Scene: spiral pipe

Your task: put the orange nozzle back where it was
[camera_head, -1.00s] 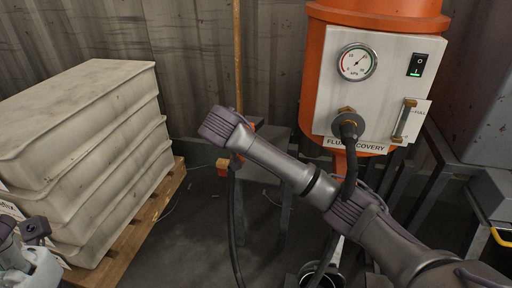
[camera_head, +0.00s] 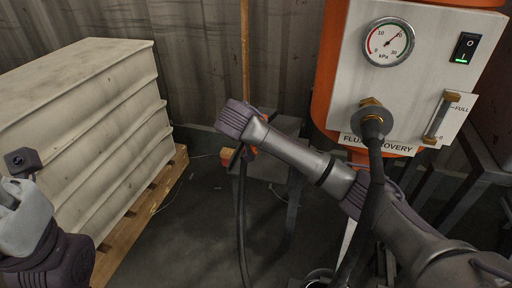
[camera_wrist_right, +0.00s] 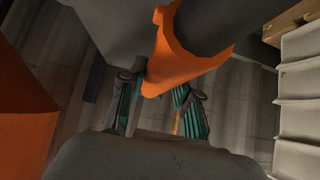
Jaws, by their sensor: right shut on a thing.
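The orange nozzle (camera_wrist_right: 178,62) fills the upper middle of the right wrist view, between the fingers of my right gripper (camera_wrist_right: 158,98), which is shut on it. In the head view only a small orange bit of the nozzle (camera_head: 251,152) shows below my right wrist. My right arm hides most of it and the gripper there. A black hose hangs down beside it. My left gripper (camera_head: 20,185) is at the left edge of the head view, partly cut off, away from the nozzle. Its jaw opening cannot be made out.
An orange flux recovery unit (camera_head: 332,75) with a gauge, lit switch and hose fitting (camera_head: 372,118) stands at right. A grey stand (camera_head: 283,128) is behind my right arm. Stacked pale slabs (camera_head: 80,120) lie on a wooden pallet (camera_head: 140,222) at left. Floor between is open.

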